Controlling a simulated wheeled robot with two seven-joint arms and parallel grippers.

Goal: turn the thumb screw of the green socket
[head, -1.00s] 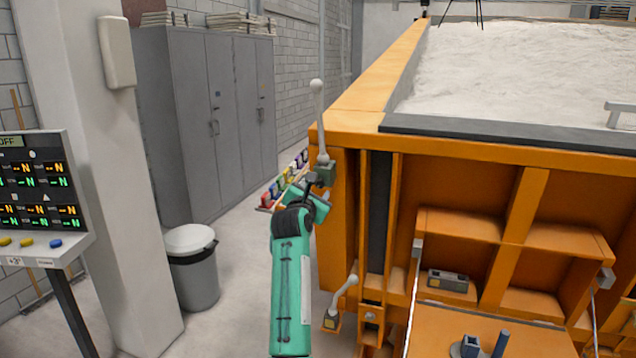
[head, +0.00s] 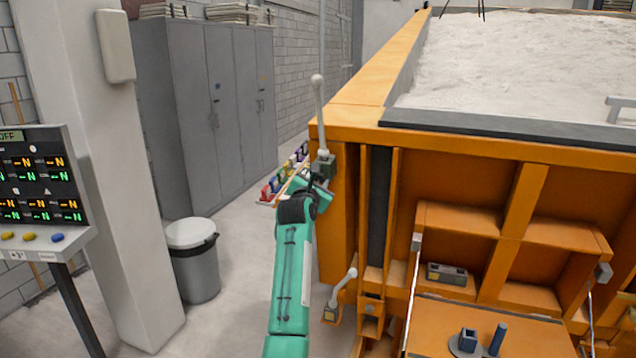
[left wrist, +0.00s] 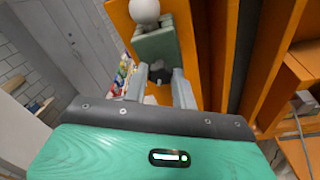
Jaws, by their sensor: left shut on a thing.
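The green socket (head: 326,164) is a small grey-green block on the orange corner post. A pale lever (head: 318,105) with a ball knob stands upright in it. In the left wrist view the socket (left wrist: 160,44) is just ahead, with the ball (left wrist: 145,12) above it. My left gripper (head: 322,186) is at the socket's near lower side. Its two fingers (left wrist: 162,86) are shut on a small dark piece (left wrist: 158,72), which looks like the thumb screw and is largely hidden between them. My right gripper is not in view.
A second lever (head: 344,287) leans from a yellowish socket lower on the orange frame (head: 337,225). A row of coloured items (head: 284,178) lies behind my arm. A grey bin (head: 195,275), a pillar and a control panel (head: 40,185) stand left. Open floor lies between bin and frame.

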